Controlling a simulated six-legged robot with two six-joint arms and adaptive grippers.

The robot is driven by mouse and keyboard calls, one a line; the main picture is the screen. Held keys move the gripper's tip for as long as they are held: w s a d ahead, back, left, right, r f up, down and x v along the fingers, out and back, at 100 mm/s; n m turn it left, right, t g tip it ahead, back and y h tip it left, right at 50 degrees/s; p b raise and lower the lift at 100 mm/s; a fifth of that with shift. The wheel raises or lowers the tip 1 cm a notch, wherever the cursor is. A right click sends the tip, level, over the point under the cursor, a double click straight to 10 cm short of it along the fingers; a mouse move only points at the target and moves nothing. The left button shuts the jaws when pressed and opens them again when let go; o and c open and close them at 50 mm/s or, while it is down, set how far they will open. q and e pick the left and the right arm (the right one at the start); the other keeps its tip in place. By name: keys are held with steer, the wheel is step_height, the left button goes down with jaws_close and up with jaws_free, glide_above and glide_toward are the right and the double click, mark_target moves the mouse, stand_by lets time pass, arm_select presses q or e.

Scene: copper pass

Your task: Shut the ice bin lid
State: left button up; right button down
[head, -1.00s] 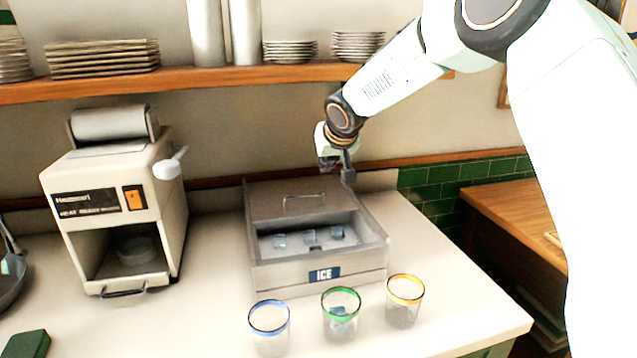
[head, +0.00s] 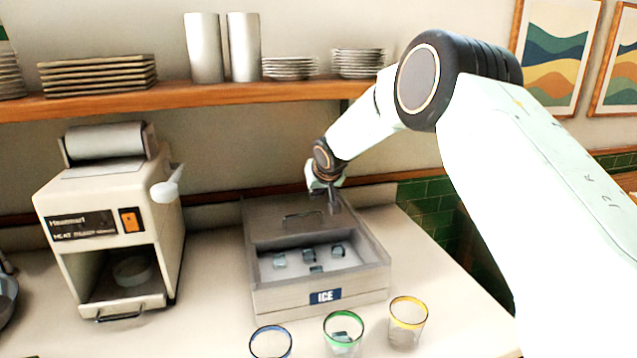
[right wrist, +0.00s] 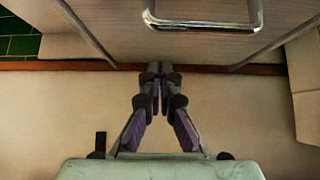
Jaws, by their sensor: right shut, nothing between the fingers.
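The ice bin (head: 275,297) is a grey box with an ICE label on the counter, shown in the head view. Its sliding lid (head: 265,220) covers the back part, and the front part is open with several ice cubes (head: 309,254) inside. The lid has a bar handle (head: 303,216), which also shows large at the top of the right wrist view (right wrist: 205,24). My right gripper (head: 333,208) is shut and empty, pointing down over the back right of the bin, to the right of the handle. Whether it touches the lid I cannot tell. My left gripper is out of view.
Three glasses with blue (head: 270,345), green (head: 343,335) and yellow (head: 407,322) rims stand in front of the bin. A beige machine (head: 110,215) stands to the left. A wooden shelf (head: 200,98) with plates and metal cylinders runs above. The counter right of the bin is clear.

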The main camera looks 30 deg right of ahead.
steer(key=shift+w+d+f, duration=0.4)
steer(key=shift+w+f, duration=0.15)
steer(key=shift+f, duration=0.2)
steer(key=shift+s+a+f, duration=0.3)
steer(key=shift+s+a, duration=0.05)
steer(key=shift+s, duration=0.15)
steer(key=shift+s+a+b, duration=0.1)
steer(key=shift+s+b, duration=0.15)
steer(key=shift+b, duration=0.1)
steer(key=shift+s+b, duration=0.7)
steer(key=shift+s, duration=0.25)
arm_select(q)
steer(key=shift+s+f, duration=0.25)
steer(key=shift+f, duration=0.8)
arm_select(e)
steer(key=shift+a+f, duration=0.1)
steer(key=shift+a, duration=0.05)
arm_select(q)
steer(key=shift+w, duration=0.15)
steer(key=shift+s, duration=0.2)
arm_select(e)
steer(key=shift+s, duration=0.15)
